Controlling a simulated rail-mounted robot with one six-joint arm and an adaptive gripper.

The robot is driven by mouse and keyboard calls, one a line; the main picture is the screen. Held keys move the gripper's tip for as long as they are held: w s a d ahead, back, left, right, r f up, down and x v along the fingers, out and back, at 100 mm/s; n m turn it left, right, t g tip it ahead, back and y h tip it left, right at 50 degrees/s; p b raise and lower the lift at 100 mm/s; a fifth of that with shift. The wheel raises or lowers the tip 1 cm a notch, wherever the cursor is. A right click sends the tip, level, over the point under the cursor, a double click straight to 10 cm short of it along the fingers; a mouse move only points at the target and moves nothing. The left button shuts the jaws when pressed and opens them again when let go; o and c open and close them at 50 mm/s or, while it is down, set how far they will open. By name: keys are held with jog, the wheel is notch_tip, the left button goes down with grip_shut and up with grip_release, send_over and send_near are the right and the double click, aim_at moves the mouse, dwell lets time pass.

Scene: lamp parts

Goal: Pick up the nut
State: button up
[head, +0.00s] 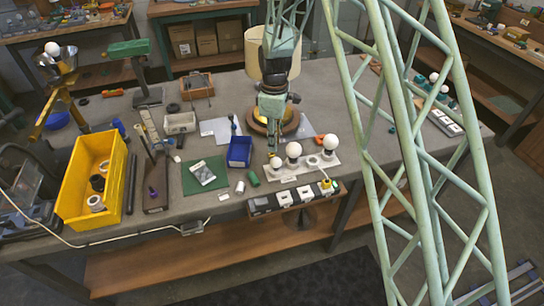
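I cannot pick out the nut with certainty in the head view. Small dark and white ring-like parts (96,203) lie in the yellow bin (73,183) at the left of the bench, too small to identify. My gripper (274,152) hangs from my green arm near the middle of the bench, between the blue bin (239,152) and a white holder with bulbs (304,165). Its fingers are tiny and dark here, so I cannot tell whether they are open or whether they hold anything.
A lamp shade (254,57) and round wooden base (290,127) stand behind my arm. A green mat (191,184), a white box (180,123) and a power strip (298,199) crowd the grey bench (222,215). A lattice structure (424,180) blocks the view at right.

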jog(key=shift+f, duration=0.25)
jog(key=shift+w+f, duration=0.1)
jog(key=shift+f, duration=2.45)
jog(key=c, duration=0.4)
jog(key=shift+r, duration=0.25)
jog(key=shift+r, duration=4.8)
